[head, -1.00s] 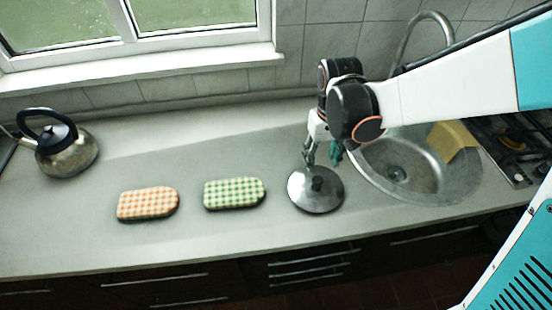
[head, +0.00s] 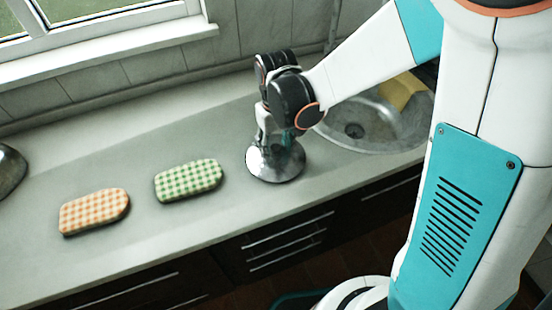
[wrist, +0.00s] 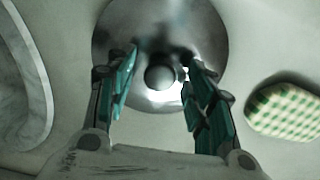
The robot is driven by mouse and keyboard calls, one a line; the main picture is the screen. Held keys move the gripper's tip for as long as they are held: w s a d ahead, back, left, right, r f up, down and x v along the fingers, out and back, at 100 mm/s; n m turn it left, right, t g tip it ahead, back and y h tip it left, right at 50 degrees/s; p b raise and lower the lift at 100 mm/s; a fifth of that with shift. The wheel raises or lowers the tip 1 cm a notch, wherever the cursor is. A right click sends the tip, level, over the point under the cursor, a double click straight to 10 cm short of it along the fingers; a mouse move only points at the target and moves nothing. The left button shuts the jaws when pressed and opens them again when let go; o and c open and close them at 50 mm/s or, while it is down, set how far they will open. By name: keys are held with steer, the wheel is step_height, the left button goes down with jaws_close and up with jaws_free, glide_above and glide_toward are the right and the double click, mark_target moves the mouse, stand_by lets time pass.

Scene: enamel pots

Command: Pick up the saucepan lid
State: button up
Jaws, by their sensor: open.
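The saucepan lid (head: 276,167) is a shiny round metal disc lying on the grey counter just left of the sink. In the wrist view the lid (wrist: 205,30) fills the upper middle, with its dark round knob (wrist: 159,77) between my fingers. My gripper (head: 272,144) points down right over the lid and hides the knob in the head view. In the wrist view my gripper (wrist: 160,68) is open, with a teal-padded finger on each side of the knob. I cannot tell whether either finger touches it.
A green checkered pad (head: 188,180) and an orange checkered pad (head: 94,211) lie left of the lid. The sink (head: 385,125), with a yellow cloth-like item (head: 402,90), is to the right. Part of the kettle (head: 8,170) shows at the left edge. The counter between is clear.

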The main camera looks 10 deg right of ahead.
steer(key=shift+r, duration=0.1)
steer(key=shift+c, duration=0.6)
jaws_close()
